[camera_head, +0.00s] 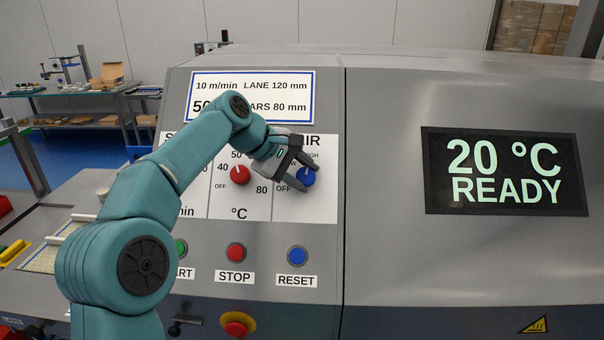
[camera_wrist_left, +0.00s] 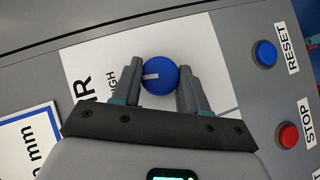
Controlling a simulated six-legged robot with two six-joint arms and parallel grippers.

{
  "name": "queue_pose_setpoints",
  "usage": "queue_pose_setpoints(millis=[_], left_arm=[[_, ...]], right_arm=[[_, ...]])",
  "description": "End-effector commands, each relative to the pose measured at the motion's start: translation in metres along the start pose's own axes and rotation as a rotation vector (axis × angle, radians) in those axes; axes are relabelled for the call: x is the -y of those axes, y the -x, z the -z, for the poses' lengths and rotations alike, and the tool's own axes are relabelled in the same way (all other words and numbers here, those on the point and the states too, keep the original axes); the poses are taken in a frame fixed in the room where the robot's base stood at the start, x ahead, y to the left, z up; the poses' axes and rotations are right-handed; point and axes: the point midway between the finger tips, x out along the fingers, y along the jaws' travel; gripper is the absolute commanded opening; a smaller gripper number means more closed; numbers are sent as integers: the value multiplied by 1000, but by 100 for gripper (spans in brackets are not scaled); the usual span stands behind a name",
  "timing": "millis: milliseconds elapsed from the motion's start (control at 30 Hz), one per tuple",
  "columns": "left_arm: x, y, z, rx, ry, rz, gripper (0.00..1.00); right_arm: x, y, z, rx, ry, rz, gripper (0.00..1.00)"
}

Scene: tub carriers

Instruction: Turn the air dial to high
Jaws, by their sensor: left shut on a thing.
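The air dial (camera_head: 307,177) is a round blue knob with a white mark, on the white panel (camera_head: 318,208) under the partly covered word AIR. In the left wrist view the dial (camera_wrist_left: 163,84) sits between my fingers, its white mark pointing left, on the side of the partly hidden HIGH label (camera_wrist_left: 136,77). In the head view this is roughly upward. My left gripper (camera_head: 299,176) is shut on the dial, one finger on each side, also in the left wrist view (camera_wrist_left: 161,68). My right gripper is out of view.
A red dial (camera_head: 240,175) is close left of the gripper. Below are the red STOP button (camera_head: 236,252), blue RESET button (camera_head: 297,256) and a red knob on yellow (camera_head: 237,324). A display (camera_head: 504,171) at right reads 20 °C READY.

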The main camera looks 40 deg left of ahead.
Motion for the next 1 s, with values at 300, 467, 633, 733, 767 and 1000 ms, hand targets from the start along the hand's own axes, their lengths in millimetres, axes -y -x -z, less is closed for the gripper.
queue_pose_setpoints(millis=[300, 467, 633, 733, 767, 1000], left_arm=[[-1, 1, -1, 0, 0, -3, 69], [-1, 7, 0, -2, 0, -5, 69], [-1, 39, 0, -4, 0, -8, 69], [-1, 66, -1, -4, -1, -8, 69], [-1, 74, 0, -4, 0, -9, 69], [-1, 135, -1, -5, -1, -9, 69]], right_arm=[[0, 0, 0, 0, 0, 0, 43], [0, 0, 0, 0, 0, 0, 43], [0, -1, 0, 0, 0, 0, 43], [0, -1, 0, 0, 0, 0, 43], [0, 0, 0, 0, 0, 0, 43], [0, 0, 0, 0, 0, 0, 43]])
